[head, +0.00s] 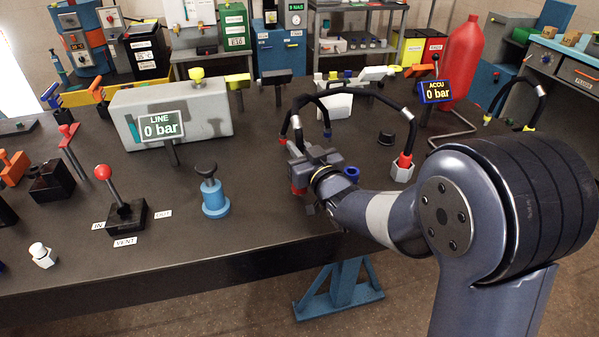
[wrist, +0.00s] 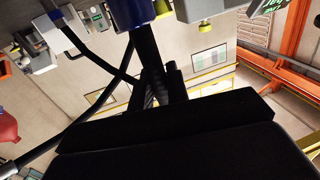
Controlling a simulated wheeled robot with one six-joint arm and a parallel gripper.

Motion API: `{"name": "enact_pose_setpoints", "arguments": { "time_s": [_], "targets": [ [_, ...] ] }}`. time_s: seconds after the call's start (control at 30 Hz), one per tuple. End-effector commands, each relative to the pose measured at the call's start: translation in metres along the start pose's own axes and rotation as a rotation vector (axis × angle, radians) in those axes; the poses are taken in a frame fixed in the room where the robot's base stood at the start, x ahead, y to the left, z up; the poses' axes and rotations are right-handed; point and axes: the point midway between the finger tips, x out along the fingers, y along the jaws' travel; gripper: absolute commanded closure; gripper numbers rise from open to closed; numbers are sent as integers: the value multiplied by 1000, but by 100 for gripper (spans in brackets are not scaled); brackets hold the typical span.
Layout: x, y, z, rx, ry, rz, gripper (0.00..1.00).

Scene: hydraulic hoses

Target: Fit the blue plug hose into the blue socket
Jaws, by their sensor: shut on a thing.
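My gripper (head: 302,168) is over the near edge of the bench, shut on what looks like the end of a black hose (head: 297,125) with a white band. The hose rises from the jaws and arcs back to the right. The colour of the held plug is hidden by the jaws in the head view. A blue part (wrist: 131,12) shows at the top of the wrist view, in line with the dark fingers. A small blue ring (head: 351,173) shows right beside my gripper; I cannot tell whether it is the blue socket.
A red-collared hose end (head: 404,161) stands right of my gripper. A blue valve with black knob (head: 214,195) and a red-knobbed lever (head: 122,205) stand to the left. The LINE display (head: 162,128) and a grey block (head: 200,108) are behind them. A red cylinder (head: 461,62) stands at back right.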

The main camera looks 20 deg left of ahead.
Motion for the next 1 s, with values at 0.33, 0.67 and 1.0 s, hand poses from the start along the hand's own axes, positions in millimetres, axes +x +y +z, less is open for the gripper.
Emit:
{"name": "enact_pose_setpoints", "arguments": {
  "time_s": [0.33,0.67,1.0],
  "targets": [
    [0,0,-1,0,2,0,100],
    [0,0,-28,-1,8,0,100],
    [0,0,-90,-1,4,0,100]
  ]
}}
